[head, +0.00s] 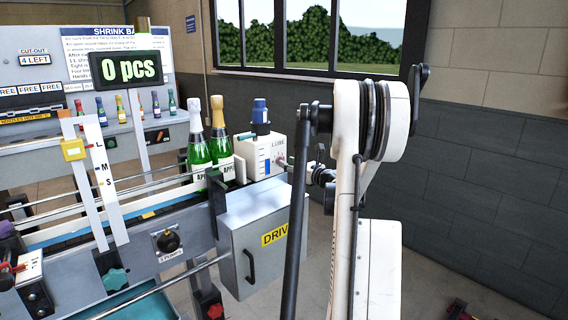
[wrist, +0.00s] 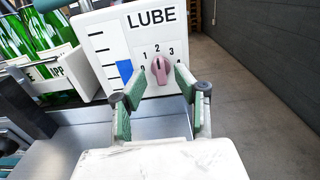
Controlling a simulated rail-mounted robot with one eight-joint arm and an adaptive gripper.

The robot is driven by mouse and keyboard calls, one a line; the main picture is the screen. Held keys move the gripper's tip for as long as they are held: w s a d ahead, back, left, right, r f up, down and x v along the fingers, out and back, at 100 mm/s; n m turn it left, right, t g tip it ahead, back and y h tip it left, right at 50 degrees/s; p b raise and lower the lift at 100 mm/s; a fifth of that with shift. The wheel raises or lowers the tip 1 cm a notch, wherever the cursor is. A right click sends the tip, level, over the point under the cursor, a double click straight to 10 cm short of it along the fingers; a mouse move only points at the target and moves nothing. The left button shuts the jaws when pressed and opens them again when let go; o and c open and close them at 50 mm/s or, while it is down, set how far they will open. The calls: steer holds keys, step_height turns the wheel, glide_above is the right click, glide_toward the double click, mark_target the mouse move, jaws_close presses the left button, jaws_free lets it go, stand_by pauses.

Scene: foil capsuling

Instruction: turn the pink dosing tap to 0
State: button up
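The pink dosing tap (wrist: 160,70) is on the front of the white LUBE box (wrist: 105,45), with a dial of numbers around it. Its ridge stands roughly upright, near the 2; the exact setting is hard to read. My gripper (wrist: 159,77) is open, with one green-padded finger on each side of the tap and a visible gap to it. Whether the tips reach as deep as the tap is unclear. In the head view the LUBE box (head: 262,152) stands on the machine, with my gripper (head: 298,168) in front of its face; the tap is too small to make out clearly.
Green bottles (head: 210,145) stand on the conveyor left of the LUBE box, and also show in the wrist view (wrist: 35,45). The grey DRIVE cabinet (head: 262,240) is below the box. Open floor (wrist: 245,95) and a wall lie to the right.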

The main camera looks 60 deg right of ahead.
steer(key=shift+x, duration=1.45)
jaws_close()
